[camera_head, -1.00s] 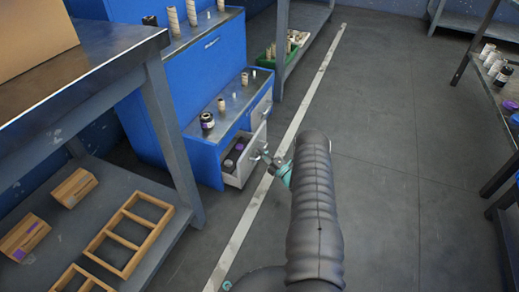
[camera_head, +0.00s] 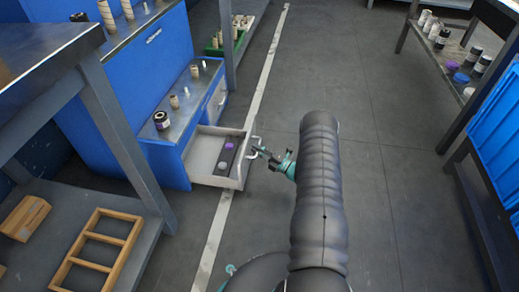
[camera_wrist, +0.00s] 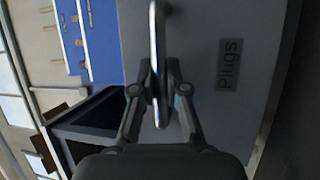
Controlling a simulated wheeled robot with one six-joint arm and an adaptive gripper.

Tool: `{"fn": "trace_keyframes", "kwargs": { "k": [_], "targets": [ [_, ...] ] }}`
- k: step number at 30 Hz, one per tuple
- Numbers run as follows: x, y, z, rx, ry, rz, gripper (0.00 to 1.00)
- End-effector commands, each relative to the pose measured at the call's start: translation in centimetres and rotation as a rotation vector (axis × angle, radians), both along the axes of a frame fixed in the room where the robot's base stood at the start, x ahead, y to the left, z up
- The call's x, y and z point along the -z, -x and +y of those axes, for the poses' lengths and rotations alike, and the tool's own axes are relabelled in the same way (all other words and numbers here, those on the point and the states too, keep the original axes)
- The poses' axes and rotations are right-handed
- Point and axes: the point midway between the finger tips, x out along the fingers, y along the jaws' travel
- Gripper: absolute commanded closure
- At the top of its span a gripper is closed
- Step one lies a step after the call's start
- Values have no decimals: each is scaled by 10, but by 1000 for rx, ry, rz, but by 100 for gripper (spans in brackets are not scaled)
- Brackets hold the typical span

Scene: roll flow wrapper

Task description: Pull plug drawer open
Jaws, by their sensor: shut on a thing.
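The plug drawer (camera_head: 205,159) is a pale grey drawer low in the blue cabinet, and it stands well out from the cabinet front. A purple item (camera_head: 229,146) and a whitish round item (camera_head: 222,166) lie inside it. Its front (camera_wrist: 210,50) carries a label reading "Plugs" (camera_wrist: 230,65) in the wrist view. My gripper (camera_wrist: 160,90) is shut on the metal bar handle (camera_wrist: 157,35) of this drawer, with a finger on each side of the bar. In the head view my gripper (camera_head: 257,149) is at the drawer's front, partly hidden by my arm.
The blue cabinet (camera_head: 110,100) has several small parts on its top. A grey workbench (camera_head: 110,110) with wooden frames on its lower shelf stands at the left. A shelf (camera_head: 455,50) with jars and a blue crate (camera_head: 497,140) are at the right. The floor between is clear.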

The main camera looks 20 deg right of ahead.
Motion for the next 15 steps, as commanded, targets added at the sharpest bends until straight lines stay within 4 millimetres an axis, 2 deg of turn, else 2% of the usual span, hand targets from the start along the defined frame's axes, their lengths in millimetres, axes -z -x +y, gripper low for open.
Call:
{"fn": "trace_keyframes", "kwargs": {
  "k": [6, 7, 10, 15],
  "targets": [
    [1, 1, 1, -4, -2, 2, 100],
    [1, 1, 1, -4, -2, 2, 85],
    [1, 1, 0, -2, -1, 2, 61],
    [0, 1, -1, 1, -1, 1, 61]
  ]
}}
